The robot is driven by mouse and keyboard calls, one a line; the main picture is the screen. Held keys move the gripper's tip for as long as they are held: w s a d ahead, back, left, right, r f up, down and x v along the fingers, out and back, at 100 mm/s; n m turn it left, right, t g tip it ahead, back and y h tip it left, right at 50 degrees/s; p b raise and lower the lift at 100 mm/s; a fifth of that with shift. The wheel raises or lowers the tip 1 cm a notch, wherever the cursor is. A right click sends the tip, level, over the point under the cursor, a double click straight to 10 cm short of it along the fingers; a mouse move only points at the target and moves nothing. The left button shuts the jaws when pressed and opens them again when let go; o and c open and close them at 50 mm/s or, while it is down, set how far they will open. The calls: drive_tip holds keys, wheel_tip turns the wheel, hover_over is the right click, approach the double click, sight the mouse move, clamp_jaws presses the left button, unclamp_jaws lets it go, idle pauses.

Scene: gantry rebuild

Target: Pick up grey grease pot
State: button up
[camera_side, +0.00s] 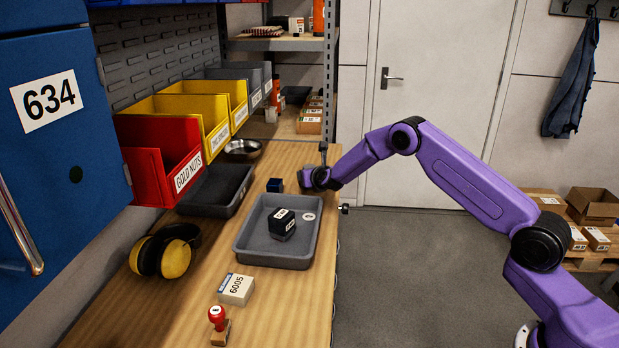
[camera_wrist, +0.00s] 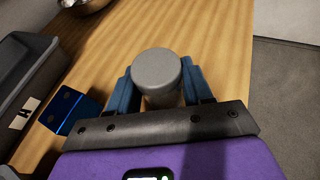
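The grey grease pot (camera_wrist: 157,68) shows in the wrist view as a plain grey cylinder with a round top. It stands between the two blue fingers of my gripper (camera_wrist: 160,82), one finger close on each side. I cannot tell whether the fingers press on it or stand just clear of it, nor whether its base rests on the table. In the side view, my gripper (camera_side: 308,179) is low over the bench's right edge, beyond the grey tray. I cannot make out the pot there.
A dark blue cube (camera_side: 275,185) stands left of my gripper; the wrist view also shows it (camera_wrist: 69,110). The grey tray (camera_side: 243,243) holds black labelled boxes and a white ring. A metal bowl (camera_side: 243,148) lies farther back. The bench's right edge is close.

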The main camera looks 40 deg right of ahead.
drive_tip(key=shift+c, duration=0.7)
drive_tip(key=shift+r, duration=0.1)
